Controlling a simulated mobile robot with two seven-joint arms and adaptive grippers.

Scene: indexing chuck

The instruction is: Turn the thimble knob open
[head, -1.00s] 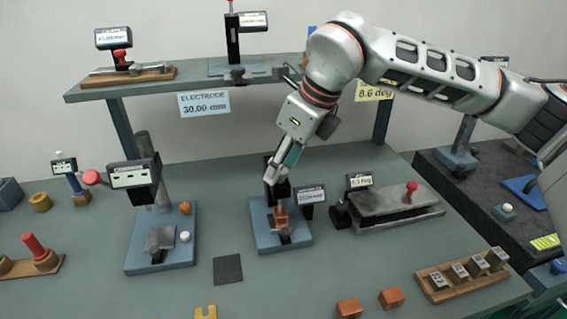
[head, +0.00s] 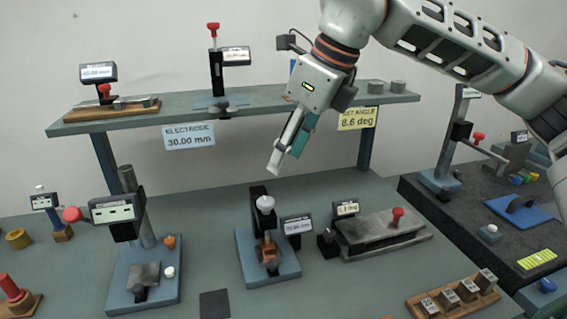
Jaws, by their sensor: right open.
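A pale, rounded knob (head: 265,204) sits on top of a dark upright in the middle device, and appears to be the thimble knob. The device stands on a blue base plate (head: 288,266), with a copper-coloured block (head: 267,251) below the knob. A small display (head: 297,225) is at its right side. My right gripper (head: 277,168) is open, tilted down to the left, and appears above the knob, apart from it. Its fingers are seen nearly edge-on, and nothing shows between them. My left gripper is not in view.
A shelf (head: 270,101) with gauges crosses behind my right gripper. A gauge stand (head: 125,285) is left of the middle device. A grey block with a red knob (head: 397,213) is to the right. Numbered blocks (head: 468,289) sit in a front-right rack.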

